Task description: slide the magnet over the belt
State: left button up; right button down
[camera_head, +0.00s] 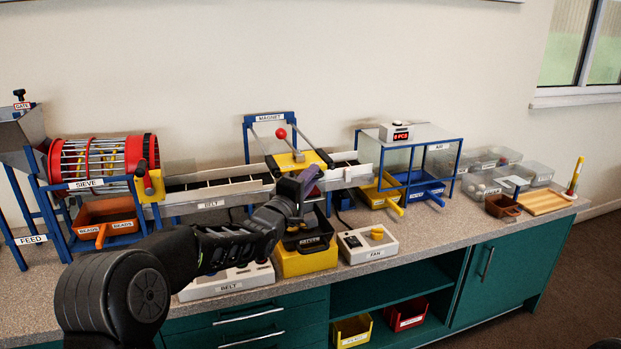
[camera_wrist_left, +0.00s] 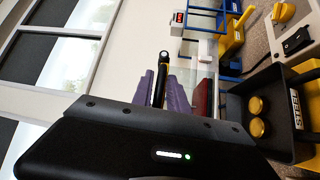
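The magnet (camera_head: 293,161) is a yellow carriage with a red ball knob (camera_head: 281,133), under a blue frame labelled MAGNET (camera_head: 270,117). It stands over the belt (camera_head: 214,191), a dark strip between pale side walls. My left gripper (camera_head: 312,181), with purple fingers, is in front of the belt, right of and lower than the knob, apart from it. In the left wrist view the fingers of my left gripper (camera_wrist_left: 164,92) stand apart, with a dark rod showing between them; I see nothing held. The red knob cannot be made out for sure there. My right gripper is out of view.
A yellow stand with a black bin (camera_head: 311,240) and a fan box (camera_head: 368,244) are below the gripper. The sieve (camera_head: 96,160) is left, the air box (camera_head: 405,132) right. Clear bins and a wooden tray (camera_head: 545,202) are at the far right.

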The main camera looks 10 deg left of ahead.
pick_arm(q)
grip_shut()
dwell(1.1)
